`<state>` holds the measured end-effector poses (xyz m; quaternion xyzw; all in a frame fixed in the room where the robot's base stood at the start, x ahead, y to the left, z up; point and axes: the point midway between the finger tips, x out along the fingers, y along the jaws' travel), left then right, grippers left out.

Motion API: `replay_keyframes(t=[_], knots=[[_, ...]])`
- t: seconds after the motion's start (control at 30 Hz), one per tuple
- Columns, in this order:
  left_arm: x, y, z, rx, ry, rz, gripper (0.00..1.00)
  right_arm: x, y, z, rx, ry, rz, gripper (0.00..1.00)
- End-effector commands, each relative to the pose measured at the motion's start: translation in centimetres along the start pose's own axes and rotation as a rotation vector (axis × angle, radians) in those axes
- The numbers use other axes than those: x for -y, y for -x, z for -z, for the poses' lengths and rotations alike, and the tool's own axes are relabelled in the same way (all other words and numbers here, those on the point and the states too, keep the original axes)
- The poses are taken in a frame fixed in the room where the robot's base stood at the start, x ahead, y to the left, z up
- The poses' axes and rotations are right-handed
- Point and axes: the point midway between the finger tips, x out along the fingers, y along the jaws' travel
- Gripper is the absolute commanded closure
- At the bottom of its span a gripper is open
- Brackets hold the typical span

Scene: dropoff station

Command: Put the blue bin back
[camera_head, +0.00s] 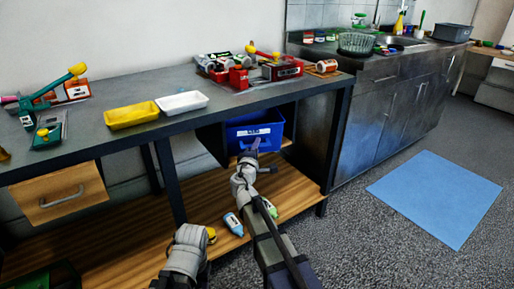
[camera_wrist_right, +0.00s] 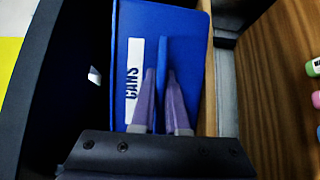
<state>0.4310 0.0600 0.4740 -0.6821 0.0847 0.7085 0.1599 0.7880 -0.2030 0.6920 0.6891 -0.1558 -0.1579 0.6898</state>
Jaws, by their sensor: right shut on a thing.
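The blue bin (camera_head: 262,123) has a white label and sits in an open dark compartment under the workbench in the head view. My right gripper (camera_head: 254,146) reaches in at its front. In the right wrist view the bin (camera_wrist_right: 185,25) fills the middle, and its label (camera_wrist_right: 134,85) reads CANS. There my right gripper (camera_wrist_right: 161,73) is shut on the bin's front wall, with a finger on each side of it. My arm partly hides the space below the bin. My left gripper cannot be seen.
The compartment has a dark side wall (camera_head: 211,141) and a wooden base. A bottle (camera_head: 233,223) and a green item (camera_head: 269,207) lie on the lower wooden shelf (camera_head: 130,246). Yellow (camera_head: 132,115) and white (camera_head: 182,102) trays stand on the bench. A blue mat (camera_head: 436,197) lies on the floor.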

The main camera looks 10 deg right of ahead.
Motion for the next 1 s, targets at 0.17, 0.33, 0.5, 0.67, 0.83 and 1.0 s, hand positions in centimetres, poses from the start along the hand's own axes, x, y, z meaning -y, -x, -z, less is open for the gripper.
replay_keyframes(t=[0.17,0.33,0.5,0.67,0.83,1.0], knots=[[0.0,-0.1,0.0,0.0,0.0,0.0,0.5,0.1,0.0,0.0,0.0,0.0,0.0,0.78],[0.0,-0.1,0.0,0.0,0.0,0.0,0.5,0.1,0.0,0.0,0.0,0.0,0.0,0.59],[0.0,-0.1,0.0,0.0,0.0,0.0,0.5,0.1,0.0,0.0,0.0,0.0,0.0,0.58],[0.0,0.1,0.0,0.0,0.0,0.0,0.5,-0.1,0.2,0.0,0.0,0.0,0.0,0.58],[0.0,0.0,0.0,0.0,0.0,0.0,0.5,0.0,3.2,-0.1,-0.003,0.0,0.0,0.58],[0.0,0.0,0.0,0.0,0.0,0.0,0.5,0.0,6.8,-0.2,-0.003,0.0,0.0,0.58]])
